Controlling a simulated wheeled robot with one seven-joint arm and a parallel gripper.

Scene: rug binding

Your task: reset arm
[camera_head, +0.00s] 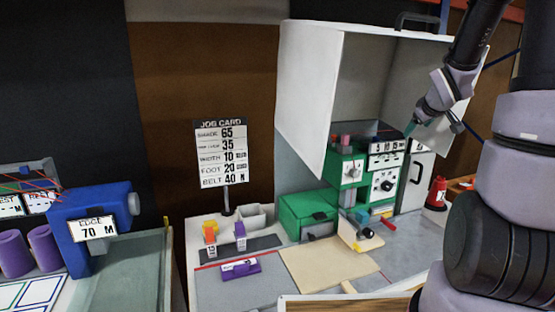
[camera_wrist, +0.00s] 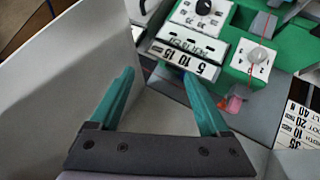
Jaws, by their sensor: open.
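My gripper (camera_wrist: 157,100) is open and empty, with two teal fingers apart in the wrist view. In the head view my gripper (camera_head: 410,128) is at the upper right, in front of the open white hood and above the green machine (camera_head: 345,172). The wrist view shows the green machine's dials and its "5 10 15" label (camera_wrist: 186,62) beyond the fingertips. Nothing is between the fingers. My arm comes down from the upper right of the head view.
The white hood (camera_head: 305,95) has walls close around my gripper. A job card (camera_head: 221,152) stands at the middle. The purple block (camera_head: 241,268), a tan board (camera_head: 325,262) and a green box (camera_head: 306,215) are on the bench. A blue machine (camera_head: 95,225) is at left. A red bottle (camera_head: 437,193) is at right.

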